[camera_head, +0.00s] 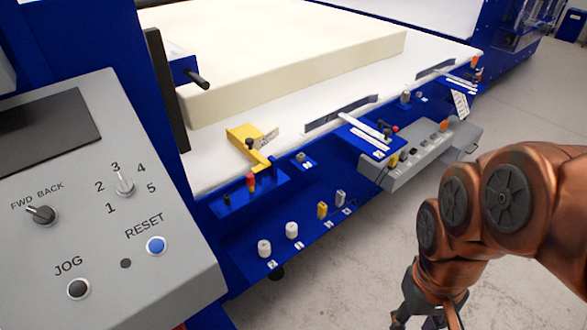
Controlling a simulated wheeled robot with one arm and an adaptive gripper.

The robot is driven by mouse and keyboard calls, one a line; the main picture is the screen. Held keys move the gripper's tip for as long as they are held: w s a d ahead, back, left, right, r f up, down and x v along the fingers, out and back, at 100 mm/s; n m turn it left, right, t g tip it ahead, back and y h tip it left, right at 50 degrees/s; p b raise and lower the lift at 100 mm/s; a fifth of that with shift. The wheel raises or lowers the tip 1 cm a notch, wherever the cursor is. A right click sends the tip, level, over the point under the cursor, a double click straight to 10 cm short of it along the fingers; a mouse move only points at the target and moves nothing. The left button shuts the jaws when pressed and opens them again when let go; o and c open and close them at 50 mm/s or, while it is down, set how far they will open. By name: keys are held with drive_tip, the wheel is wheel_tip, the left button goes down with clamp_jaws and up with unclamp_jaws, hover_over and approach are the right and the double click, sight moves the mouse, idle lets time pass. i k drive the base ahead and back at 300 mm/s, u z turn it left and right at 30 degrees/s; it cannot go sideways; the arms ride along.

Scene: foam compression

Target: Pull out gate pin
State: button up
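A yellow gate bracket (262,160) sits at the front edge of the white table. A black-knobbed pin (250,144) stands upright at it. A red and black pin-like part (251,181) stands just below, on a blue ledge. I cannot tell for sure which of the two is the gate pin. My gripper (428,318) hangs at the bottom edge of the view, right of and well apart from both. Its fingertips are cut off by the frame, so its opening does not show. I see nothing held in it.
A large cream foam block (300,75) lies on the white table (300,150). A grey control panel (100,200) fills the left. A blue front ledge (310,225) carries several small knobs. A grey control box (425,160) juts out at the right. Grey floor is free in front.

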sight(251, 181)
drive_tip(key=z, duration=0.1)
drive_tip(key=i, duration=0.95)
drive_tip(key=u, duration=2.7)
